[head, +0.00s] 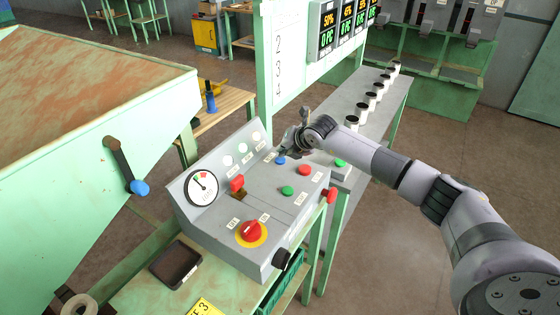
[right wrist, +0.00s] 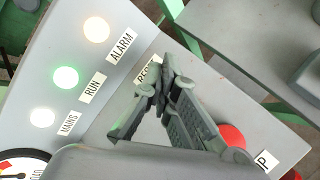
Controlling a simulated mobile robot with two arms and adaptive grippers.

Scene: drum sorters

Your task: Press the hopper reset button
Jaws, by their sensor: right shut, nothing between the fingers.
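A grey control box (head: 217,220) stands on the green bench in the head view. A blue button (head: 280,160) sits on its top near the back right corner. My right gripper (head: 284,152) is shut and empty, with its fingertips just at the blue button; I cannot tell whether they touch it. In the right wrist view, the shut fingertips (right wrist: 160,83) lie beside a partly covered label (right wrist: 147,72) reading "RESE…", and the blue button is hidden behind the fingers. My left gripper is not in view.
Near the blue button are a red button (head: 305,170) and a green button (head: 287,190). A red-on-yellow knob (head: 250,232), a red switch (head: 237,183) and a gauge (head: 202,187) are also on the box. A green hopper (head: 90,100) stands left.

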